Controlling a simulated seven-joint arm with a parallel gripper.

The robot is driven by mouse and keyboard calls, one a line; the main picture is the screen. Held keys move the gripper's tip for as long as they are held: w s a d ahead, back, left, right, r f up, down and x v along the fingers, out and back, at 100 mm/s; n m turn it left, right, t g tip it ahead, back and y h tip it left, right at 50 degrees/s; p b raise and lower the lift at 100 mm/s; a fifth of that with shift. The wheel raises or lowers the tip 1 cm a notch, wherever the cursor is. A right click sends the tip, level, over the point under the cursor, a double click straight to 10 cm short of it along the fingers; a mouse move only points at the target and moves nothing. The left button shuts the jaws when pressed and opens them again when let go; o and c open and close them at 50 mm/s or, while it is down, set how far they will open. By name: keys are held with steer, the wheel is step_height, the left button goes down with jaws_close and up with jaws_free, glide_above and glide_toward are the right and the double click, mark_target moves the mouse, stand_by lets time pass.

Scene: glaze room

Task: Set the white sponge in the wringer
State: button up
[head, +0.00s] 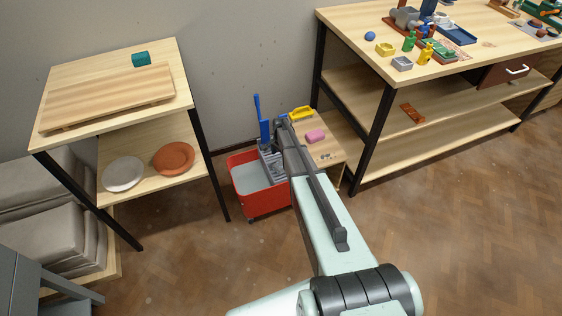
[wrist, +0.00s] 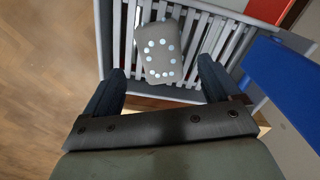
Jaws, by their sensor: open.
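The wringer (head: 271,166) is a grey slatted part with a blue lever (head: 260,118), set on a red bucket (head: 262,202) in the head view. The wrist view shows its grey frame and slats (wrist: 214,38). A rounded block that I take for the white sponge (wrist: 158,52) lies on the slats; it looks grey in the shade and has a ring of pale dots. My gripper (wrist: 162,84) is open above the wringer's edge, its fingers apart on either side of the block's near end. Contact cannot be judged. In the head view my arm hides the fingertips and block.
A low wooden stand (head: 326,152) beside the bucket holds a pink sponge (head: 316,136) and a yellow item (head: 301,113). A shelf table with a board (head: 110,97) stands left, a cluttered workbench (head: 352,30) right. The floor (head: 440,220) in front is clear.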

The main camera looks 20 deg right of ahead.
mark_target(281, 164)
step_height(281, 164, up, 6)
steer(key=s+a+f+n+g, duration=0.1)
steer(key=s+a+f+n, duration=0.2)
steer(key=s, duration=0.7)
steer(key=s+a+f+n+g, duration=0.1)
steer(key=s+a+f+n, duration=0.15)
steer(key=s+a, duration=0.45)
steer(key=s+a+f+n+g, duration=0.1)
steer(key=s+a+f, duration=0.15)
steer(key=s, duration=0.95)
steer(key=s+a+n+g, duration=0.2)
steer(key=s+n, duration=0.1)
steer(key=s, duration=1)
steer(key=s+a+r+n+g, duration=0.1)
steer(key=s+n, duration=0.3)
steer(key=s, duration=0.9)
steer(key=shift+a+r+g, duration=0.25)
steer(key=shift+a+g, duration=0.15)
steer(key=shift+a, duration=0.2)
